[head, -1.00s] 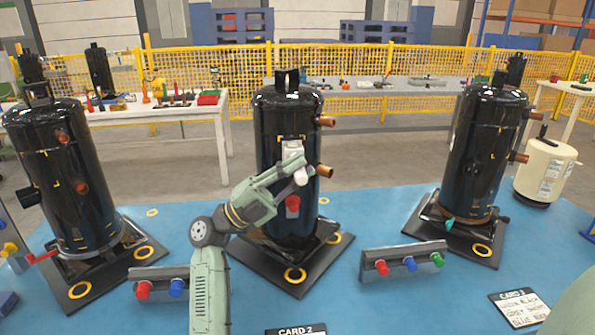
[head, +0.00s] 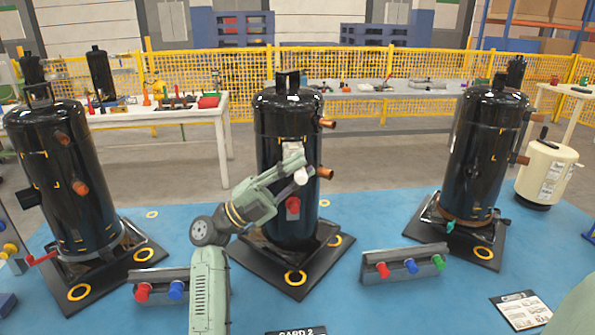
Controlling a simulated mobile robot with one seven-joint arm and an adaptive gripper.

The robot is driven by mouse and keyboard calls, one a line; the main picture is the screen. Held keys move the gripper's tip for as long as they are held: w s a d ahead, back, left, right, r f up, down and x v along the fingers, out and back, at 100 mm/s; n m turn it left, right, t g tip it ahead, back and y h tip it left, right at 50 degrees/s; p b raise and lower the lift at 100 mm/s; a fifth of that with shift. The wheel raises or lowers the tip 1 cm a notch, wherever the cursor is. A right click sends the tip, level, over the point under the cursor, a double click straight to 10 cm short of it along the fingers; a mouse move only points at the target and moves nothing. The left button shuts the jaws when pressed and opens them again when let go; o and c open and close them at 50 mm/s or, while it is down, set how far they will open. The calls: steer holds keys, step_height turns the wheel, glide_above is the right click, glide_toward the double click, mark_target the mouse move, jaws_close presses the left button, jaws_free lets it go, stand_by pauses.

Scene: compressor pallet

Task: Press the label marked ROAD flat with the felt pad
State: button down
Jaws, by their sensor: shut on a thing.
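My gripper (head: 298,170) is in front of the middle black compressor (head: 285,220), shut on a small white, rounded thing (head: 301,176) that looks like the felt pad. A pale label (head: 292,149) sits on the compressor's front just above the gripper. The gripper and the pad cover the label's lower part. The print on the label is too small to read, so I cannot tell whether it says ROAD. I cannot tell whether the pad touches the compressor.
Copper stubs (head: 325,172) stick out at the compressor's right side, close to my gripper. A red fitting (head: 292,206) is just below it. Racks with coloured caps (head: 405,266) stand on the blue floor in front. Other compressors (head: 482,160) stand left and right.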

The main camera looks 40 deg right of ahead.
mark_target(299, 183)
steer(key=shift+s+a, duration=0.5)
steer(key=shift+s, duration=0.25)
steer(key=shift+s+a, duration=0.45)
steer(key=shift+s, duration=0.25)
